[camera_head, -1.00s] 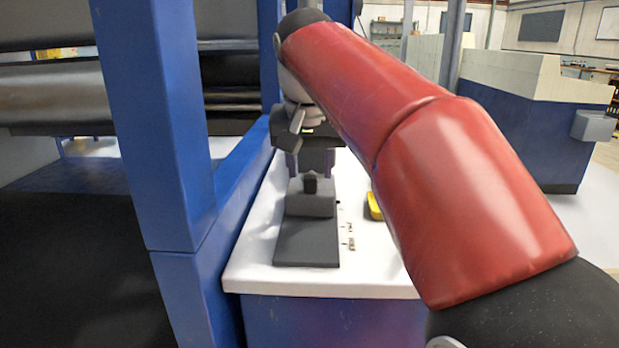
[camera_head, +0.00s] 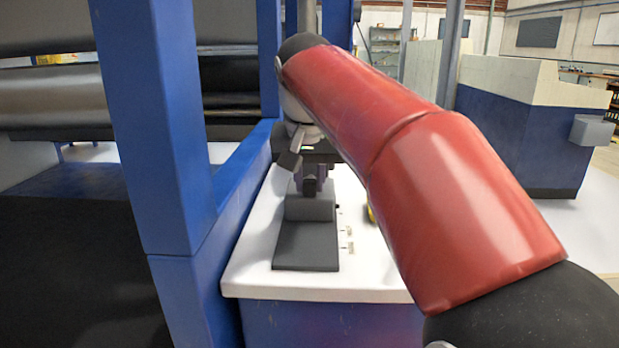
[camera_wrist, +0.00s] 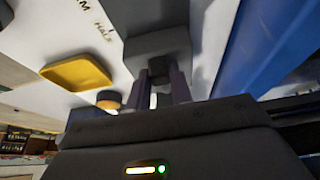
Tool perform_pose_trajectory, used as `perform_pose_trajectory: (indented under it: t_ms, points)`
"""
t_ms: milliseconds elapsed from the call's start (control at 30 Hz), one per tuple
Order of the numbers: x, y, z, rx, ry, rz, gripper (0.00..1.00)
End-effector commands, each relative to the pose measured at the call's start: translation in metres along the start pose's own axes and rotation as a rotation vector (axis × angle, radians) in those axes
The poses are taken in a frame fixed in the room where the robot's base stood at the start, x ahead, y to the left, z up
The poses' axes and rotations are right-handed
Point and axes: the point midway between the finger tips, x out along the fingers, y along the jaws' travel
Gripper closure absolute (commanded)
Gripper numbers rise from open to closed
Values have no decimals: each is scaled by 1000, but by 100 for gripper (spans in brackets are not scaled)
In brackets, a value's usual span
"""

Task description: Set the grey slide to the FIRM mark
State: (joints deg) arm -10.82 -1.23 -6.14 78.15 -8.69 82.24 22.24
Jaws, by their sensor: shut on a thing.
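The grey slide (camera_head: 310,207) is a block with a dark upright knob, sitting toward the far end of a dark flat track (camera_head: 306,249). It also shows in the wrist view (camera_wrist: 158,47). My gripper (camera_head: 311,182) points down over the slide, its two purple fingers on either side of the knob, shut on it. The fingers also show in the wrist view (camera_wrist: 160,88). Printed marks (camera_head: 350,239) run along the track's right side, too small to read there.
A yellow object (camera_wrist: 79,72) and a small round orange-topped piece (camera_wrist: 109,97) lie on the white top (camera_head: 262,278) beside the track. A blue frame post (camera_head: 165,130) and rail stand close on the left. My red arm covers much of the right side.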

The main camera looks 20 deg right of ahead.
Motion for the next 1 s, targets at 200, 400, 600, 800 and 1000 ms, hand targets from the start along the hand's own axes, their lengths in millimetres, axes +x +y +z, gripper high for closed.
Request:
perform_pose_trajectory:
  t_ms: [200,400,600,800,1000]
  points:
    - [-7,0,20,-1,2,-3,100]
    - [-27,0,69,-2,2,-3,100]
    - [-40,0,98,0,1,-1,100]
    - [-42,0,102,0,0,0,100]
    - [-42,0,101,0,1,0,73]
